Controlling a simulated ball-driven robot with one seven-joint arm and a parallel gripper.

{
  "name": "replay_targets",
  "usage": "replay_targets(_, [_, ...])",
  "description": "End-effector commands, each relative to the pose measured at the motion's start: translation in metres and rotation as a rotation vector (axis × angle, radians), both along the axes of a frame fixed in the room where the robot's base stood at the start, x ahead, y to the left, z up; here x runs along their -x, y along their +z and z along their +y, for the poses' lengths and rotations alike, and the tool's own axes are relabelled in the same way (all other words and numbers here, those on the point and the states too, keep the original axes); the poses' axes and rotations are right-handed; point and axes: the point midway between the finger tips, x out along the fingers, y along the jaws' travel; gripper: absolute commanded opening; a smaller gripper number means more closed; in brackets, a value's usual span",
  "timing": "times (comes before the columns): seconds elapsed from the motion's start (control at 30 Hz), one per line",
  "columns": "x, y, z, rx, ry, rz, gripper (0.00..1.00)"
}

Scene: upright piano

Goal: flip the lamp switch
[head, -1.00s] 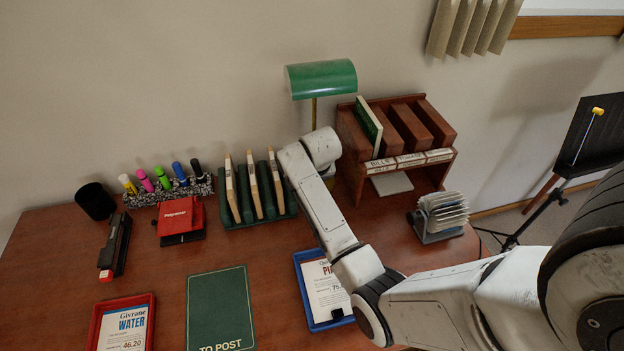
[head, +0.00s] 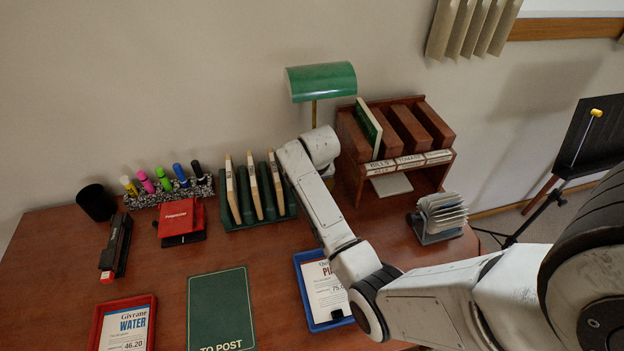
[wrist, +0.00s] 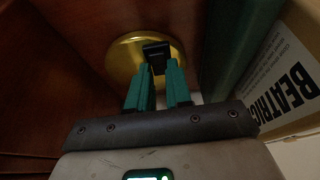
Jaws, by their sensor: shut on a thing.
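The lamp has a green shade (head: 321,80) on a brass post (head: 314,112) at the back of the desk in the head view. Its lower post and base are hidden there behind my arm. In the wrist view the round brass base (wrist: 122,58) shows, with a black switch (wrist: 155,52) on it. My gripper (wrist: 158,70) has green fingers and is at the switch. The fingers are close together, with their tips at the switch's near edge, shut on it. In the head view my arm hides the gripper.
A wooden sorter (head: 352,140) stands right of the lamp. A green rack (head: 285,206) with upright cards is left of it. A blue tray (head: 301,286) lies in front, and a grey card file (head: 436,222) sits to the right. A panel lettered "BEATRIC" (wrist: 285,80) is close on the right in the wrist view.

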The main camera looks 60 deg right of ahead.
Motion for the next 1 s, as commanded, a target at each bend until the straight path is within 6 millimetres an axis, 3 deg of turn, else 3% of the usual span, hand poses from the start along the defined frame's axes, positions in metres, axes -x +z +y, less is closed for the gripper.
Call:
replay_targets(0.1, [-0.0029,0.0062,-0.003,-0.059,-0.002,0.05,0.0])
replay_targets(0.5, [-0.0083,-0.0004,-0.009,-0.243,-0.001,0.213,0.0])
replay_targets(0.97, [-0.008,-0.0009,-0.0089,-0.272,0.001,0.239,0.0])
replay_targets(1.0, [-0.008,-0.0009,-0.0089,-0.272,0.0,0.239,0.22])
